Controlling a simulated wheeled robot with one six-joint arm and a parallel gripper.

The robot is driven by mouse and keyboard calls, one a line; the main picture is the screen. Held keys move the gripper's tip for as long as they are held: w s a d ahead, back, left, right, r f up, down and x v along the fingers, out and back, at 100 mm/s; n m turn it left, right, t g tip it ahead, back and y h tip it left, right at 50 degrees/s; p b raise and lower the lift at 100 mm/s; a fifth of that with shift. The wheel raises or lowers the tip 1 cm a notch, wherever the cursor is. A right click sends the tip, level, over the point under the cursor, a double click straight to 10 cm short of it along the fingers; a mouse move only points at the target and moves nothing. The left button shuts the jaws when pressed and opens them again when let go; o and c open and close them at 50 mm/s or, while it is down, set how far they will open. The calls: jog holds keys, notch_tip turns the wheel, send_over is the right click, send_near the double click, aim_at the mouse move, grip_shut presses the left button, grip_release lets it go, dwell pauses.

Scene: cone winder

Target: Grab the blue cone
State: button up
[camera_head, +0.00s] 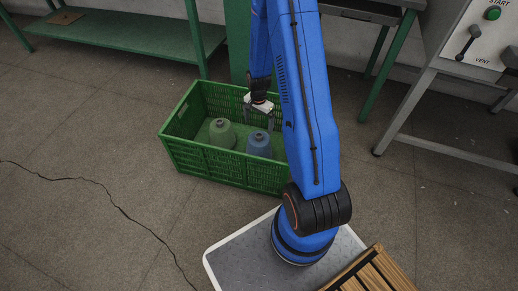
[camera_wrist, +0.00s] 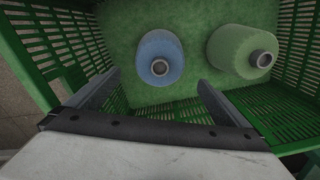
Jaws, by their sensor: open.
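The blue cone (camera_head: 259,145) stands upright in the green crate (camera_head: 207,164), on its right side in the head view. In the wrist view the blue cone (camera_wrist: 160,58) is near the top middle, with its tip facing the camera. My gripper (camera_head: 258,121) is open and empty above the blue cone in the head view. In the wrist view its two fingers (camera_wrist: 156,92) reach up from below, one on each side of the gap, and the cone shows beyond the gap. The fingers do not appear to touch it.
A green cone (camera_head: 222,133) stands beside the blue one in the crate; it also shows at right in the wrist view (camera_wrist: 242,52). The crate's slatted walls rise around both cones. A green bench (camera_head: 120,35) stands behind, and a machine with a control panel (camera_head: 484,32) at right.

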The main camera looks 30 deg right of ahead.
aim_at(259, 135)
notch_tip(259, 135, down, 6)
jog(key=shift+r, duration=0.1)
jog(key=shift+w+d+f, duration=0.1)
jog(key=shift+d+f, duration=0.05)
jog(key=shift+f, duration=1.25)
jog(key=shift+d+f, duration=0.15)
jog(key=shift+f, duration=1.2)
jog(key=c, duration=1.8)
jog(key=shift+c, duration=0.2)
jog(key=shift+r, duration=0.1)
